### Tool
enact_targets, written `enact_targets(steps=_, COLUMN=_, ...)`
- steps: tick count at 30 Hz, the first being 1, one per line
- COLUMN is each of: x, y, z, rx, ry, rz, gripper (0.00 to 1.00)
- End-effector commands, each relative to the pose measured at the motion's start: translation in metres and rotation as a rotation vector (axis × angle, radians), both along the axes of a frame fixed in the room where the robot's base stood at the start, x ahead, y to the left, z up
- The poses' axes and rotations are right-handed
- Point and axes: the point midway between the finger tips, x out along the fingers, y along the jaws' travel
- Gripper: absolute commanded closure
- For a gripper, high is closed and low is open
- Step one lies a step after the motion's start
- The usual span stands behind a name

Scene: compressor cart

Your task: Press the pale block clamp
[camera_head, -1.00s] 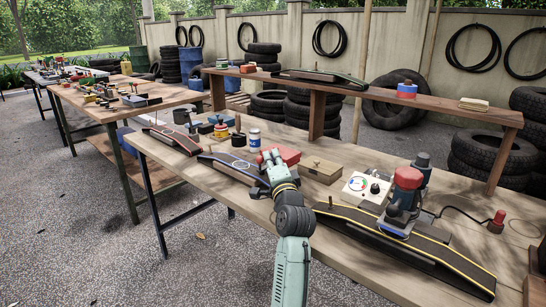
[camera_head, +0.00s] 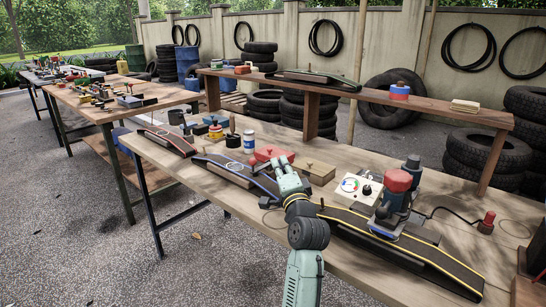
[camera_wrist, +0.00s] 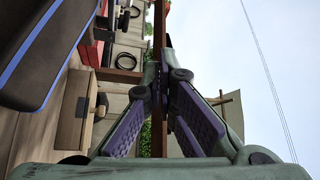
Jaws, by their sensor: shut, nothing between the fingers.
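A pale wooden block (camera_head: 319,173) with a small dark knob on top, which looks like the pale block clamp, sits mid-bench beside a red case. In the wrist view, turned on its side, a pale block (camera_wrist: 72,120) with a dark knob stands at left. My gripper (camera_head: 279,163) is over the bench, left of the block in the head view and apart from it. In the wrist view my gripper's fingers (camera_wrist: 168,75) meet at their tips with nothing between them.
A red case (camera_head: 272,153) and blue-edged black ramp (camera_head: 235,172) lie close to my gripper. A white control box (camera_head: 356,188), a red-topped machine (camera_head: 397,195) and a yellow-edged ramp (camera_head: 420,255) stand to the right. A raised wooden shelf (camera_head: 440,110) runs behind.

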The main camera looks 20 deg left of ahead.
Motion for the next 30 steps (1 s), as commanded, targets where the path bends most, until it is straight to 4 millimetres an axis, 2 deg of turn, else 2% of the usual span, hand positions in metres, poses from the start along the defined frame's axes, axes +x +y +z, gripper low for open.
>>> enact_targets(steps=3, x=-0.012, y=-0.016, z=-0.014, rx=0.000, ry=-0.001, rz=-0.002, gripper=1.00)
enact_targets(steps=9, x=-0.023, y=-0.028, z=-0.022, rx=-0.001, ry=-0.001, rz=-0.002, gripper=1.00)
enact_targets(steps=23, x=-0.024, y=-0.029, z=-0.022, rx=0.000, ry=-0.001, rz=-0.001, gripper=1.00)
enact_targets(steps=26, x=-0.027, y=-0.026, z=-0.019, rx=-0.005, ry=-0.015, rz=0.000, gripper=1.00)
enact_targets(steps=29, x=-0.039, y=-0.011, z=-0.001, rx=-0.027, ry=-0.079, rz=0.006, gripper=1.00)
enact_targets(steps=30, x=-0.047, y=-0.002, z=0.011, rx=-0.040, ry=-0.122, rz=0.009, gripper=1.00)
